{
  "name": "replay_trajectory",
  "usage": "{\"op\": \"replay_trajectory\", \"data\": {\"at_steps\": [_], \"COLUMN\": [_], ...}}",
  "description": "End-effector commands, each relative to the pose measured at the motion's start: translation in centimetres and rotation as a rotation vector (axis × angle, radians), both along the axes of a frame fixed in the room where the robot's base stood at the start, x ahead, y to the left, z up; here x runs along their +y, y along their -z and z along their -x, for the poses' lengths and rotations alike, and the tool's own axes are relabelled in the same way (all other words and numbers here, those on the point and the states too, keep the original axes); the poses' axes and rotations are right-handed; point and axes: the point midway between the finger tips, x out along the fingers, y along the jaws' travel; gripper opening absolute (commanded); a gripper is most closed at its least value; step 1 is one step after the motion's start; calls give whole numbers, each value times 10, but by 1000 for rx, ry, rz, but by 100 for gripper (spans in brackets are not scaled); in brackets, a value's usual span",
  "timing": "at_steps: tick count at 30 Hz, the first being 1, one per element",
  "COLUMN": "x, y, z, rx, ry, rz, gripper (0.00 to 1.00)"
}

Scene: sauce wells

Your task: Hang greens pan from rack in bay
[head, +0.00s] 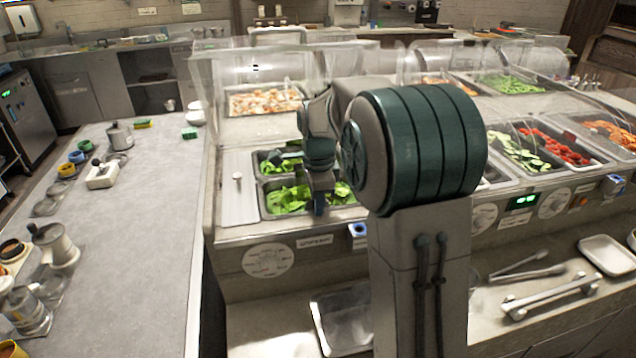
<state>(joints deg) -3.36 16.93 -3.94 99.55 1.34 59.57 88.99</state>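Metal pans of leafy greens sit in the left bay of the serving counter (225,236). A front pan of greens (288,199) lies nearest me, with another pan of greens (265,165) behind it. My gripper (319,206) points down over the right part of the front greens. I cannot tell if it touches a pan rim, and its fingers are too small to show whether they are open or shut. My arm hides the right side of the bay. I cannot make out a separate hanging rack; the pans sit inside the counter opening.
A pale panel (239,189) lies left of the greens. An empty metal pan (345,322) is on the lower ledge, with tongs (527,274) and a white tray (606,255) to the right. Clear guards (245,75) stand behind. A grey worktop (150,240) is at left.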

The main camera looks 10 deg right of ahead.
Motion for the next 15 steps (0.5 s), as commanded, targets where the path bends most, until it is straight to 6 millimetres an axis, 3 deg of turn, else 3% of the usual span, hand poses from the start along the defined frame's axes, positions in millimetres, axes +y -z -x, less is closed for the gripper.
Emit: {"op": "replay_trajectory", "data": {"at_steps": [1, 4, 15], "x": [1, 1, 0], "y": [8, -9, -101], "z": [8, 8, 9], "rx": [36, 28, -1], "ry": [-1, -1, 0], "rz": [-1, -1, -1], "gripper": [40, 40, 40]}}
